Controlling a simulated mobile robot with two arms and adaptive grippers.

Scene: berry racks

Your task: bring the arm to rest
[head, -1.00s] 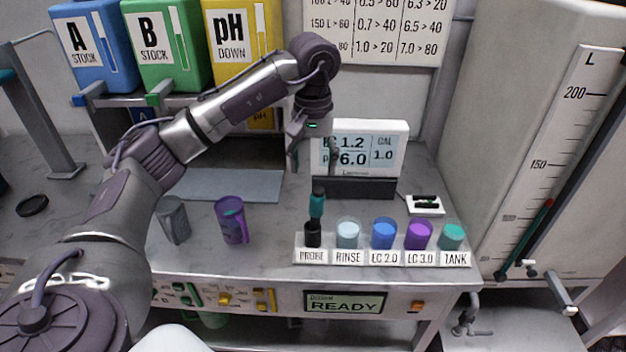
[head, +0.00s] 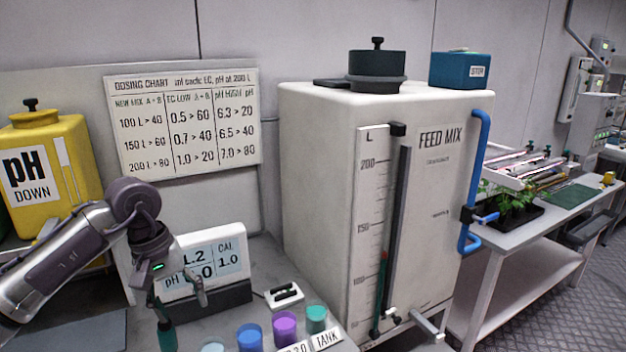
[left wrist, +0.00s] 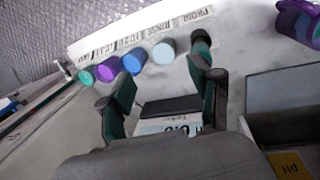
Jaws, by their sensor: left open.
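My left gripper (head: 178,292) hangs from my left arm at the lower left of the head view, its fingers apart with nothing between them. It is in front of the left part of the white meter (head: 217,237) and hides some of its screen. My right gripper is not in view.
Coloured cups, blue (head: 250,337), purple (head: 285,327) and teal (head: 316,319), stand at the bench front. The big FEED MIX tank (head: 440,190) rises right of them. A yellow pH DOWN container (head: 80,150) is at left. A plant tray (head: 512,212) sits on the far right table.

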